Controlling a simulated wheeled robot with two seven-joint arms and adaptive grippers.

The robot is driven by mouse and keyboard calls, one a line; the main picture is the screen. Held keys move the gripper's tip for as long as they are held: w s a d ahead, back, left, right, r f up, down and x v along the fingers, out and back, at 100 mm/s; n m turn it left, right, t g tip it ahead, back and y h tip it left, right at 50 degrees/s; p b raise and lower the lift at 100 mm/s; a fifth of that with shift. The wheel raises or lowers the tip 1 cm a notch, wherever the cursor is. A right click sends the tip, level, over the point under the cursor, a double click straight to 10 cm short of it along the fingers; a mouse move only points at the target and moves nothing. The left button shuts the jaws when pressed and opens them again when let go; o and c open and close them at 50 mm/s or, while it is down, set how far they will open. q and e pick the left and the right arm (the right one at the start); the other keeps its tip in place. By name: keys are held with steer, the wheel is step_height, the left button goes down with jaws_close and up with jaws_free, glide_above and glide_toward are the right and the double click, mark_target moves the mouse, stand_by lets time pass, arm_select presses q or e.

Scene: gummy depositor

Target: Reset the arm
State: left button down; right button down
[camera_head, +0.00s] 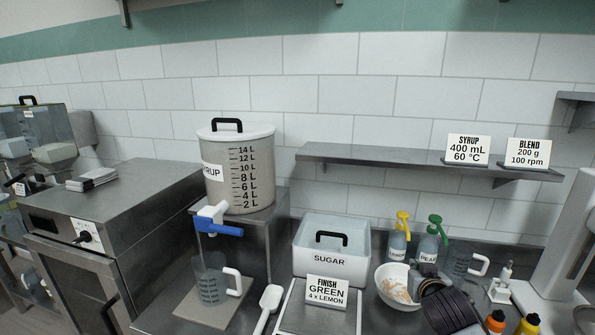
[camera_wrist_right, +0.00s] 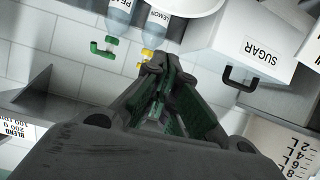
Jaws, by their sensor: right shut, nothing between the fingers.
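My right gripper (camera_head: 428,271) shows at the lower right of the head view, above the counter by the pump bottles and the white bowl. In the right wrist view, which is upside down, its fingers (camera_wrist_right: 157,62) meet at the tips, shut with nothing between them. The lemon bottle (camera_wrist_right: 156,20) with its yellow pump shows just beyond the fingertips. The pear bottle (camera_wrist_right: 120,15) with its green pump is beside it. My left gripper is in neither view.
The white bowl (camera_head: 390,296) holds pale orange contents. A sugar box (camera_head: 327,268), a syrup tank (camera_head: 238,177) with a measuring jug (camera_head: 211,285) below its tap, and another jug (camera_head: 459,263) stand nearby. A wall shelf (camera_head: 370,155) carries two signs. Small orange- and yellow-topped bottles (camera_head: 495,321) stand front right.

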steer(key=s+a+f+n+g+y, duration=0.2)
steer(key=s+a+f+g, duration=0.3)
steer(key=s+f, duration=0.65)
steer(key=s+a+f+n+g+y, duration=0.15)
steer(key=s+a+f+g, duration=0.3)
steer(key=s+f, duration=0.75)
steer(key=s+f+g, duration=0.1)
steer(key=s+f, duration=0.2)
steer(key=f, duration=1.2)
steer(key=s+f, duration=0.3)
steer(key=f, duration=1.2)
steer(key=s+d+f, duration=0.2)
steer(key=s+f, duration=0.8)
steer(key=s, duration=0.1)
steer(key=s+d+f+g+b, duration=0.1)
steer(key=s+d+f, duration=0.1)
steer(key=s+f, duration=0.9)
steer(key=shift+s+f+n, duration=0.25)
steer(key=shift+n, duration=0.2)
